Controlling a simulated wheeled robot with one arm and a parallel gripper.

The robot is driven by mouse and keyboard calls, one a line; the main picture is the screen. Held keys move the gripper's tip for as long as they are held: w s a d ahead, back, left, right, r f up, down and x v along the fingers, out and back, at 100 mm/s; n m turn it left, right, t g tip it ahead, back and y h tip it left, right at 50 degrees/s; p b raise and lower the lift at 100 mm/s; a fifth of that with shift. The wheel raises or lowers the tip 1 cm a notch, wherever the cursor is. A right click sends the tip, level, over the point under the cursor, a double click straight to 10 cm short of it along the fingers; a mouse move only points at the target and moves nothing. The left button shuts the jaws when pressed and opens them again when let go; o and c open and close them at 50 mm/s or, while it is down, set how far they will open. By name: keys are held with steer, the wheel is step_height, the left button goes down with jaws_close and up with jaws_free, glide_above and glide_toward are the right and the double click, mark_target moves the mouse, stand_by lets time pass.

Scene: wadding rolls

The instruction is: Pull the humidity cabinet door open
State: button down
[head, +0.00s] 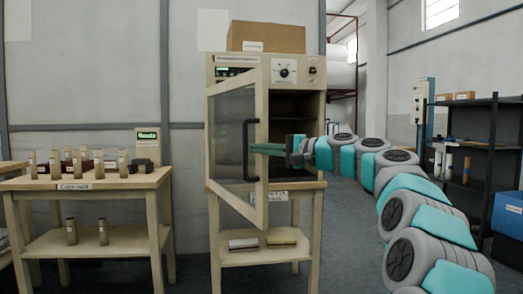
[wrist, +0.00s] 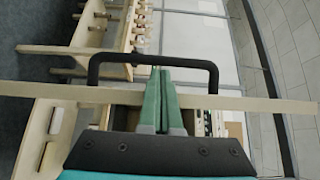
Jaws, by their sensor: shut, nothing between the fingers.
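The humidity cabinet (head: 223,75) stands in the middle of the head view on a wooden stand. Its glazed door (head: 232,115), with a cream frame, is swung partly open towards the left, and the dark inside shows. A black bar handle (head: 246,150) is on the door; it also spans the wrist view (wrist: 125,57). My gripper (head: 254,148) is shut and empty, its green fingers across the door's free edge. In the wrist view its fingertips (wrist: 160,69) lie within the handle's outline, close to the bar. Whether they touch it I cannot tell.
A cardboard box (head: 266,38) sits on the cabinet. A wooden table (head: 85,184) with several rolls stands at left. A dark shelf (head: 492,150) and a blue bin (head: 508,215) are at right. Floor between stand and shelf is partly covered by my arm.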

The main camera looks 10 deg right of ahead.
steer(key=a+m+t+h+p, duration=0.4)
steer(key=a+h+p, duration=0.1)
steer(key=a, duration=3)
steer(key=shift+w+a, duration=0.15)
steer(key=shift+w, duration=0.05)
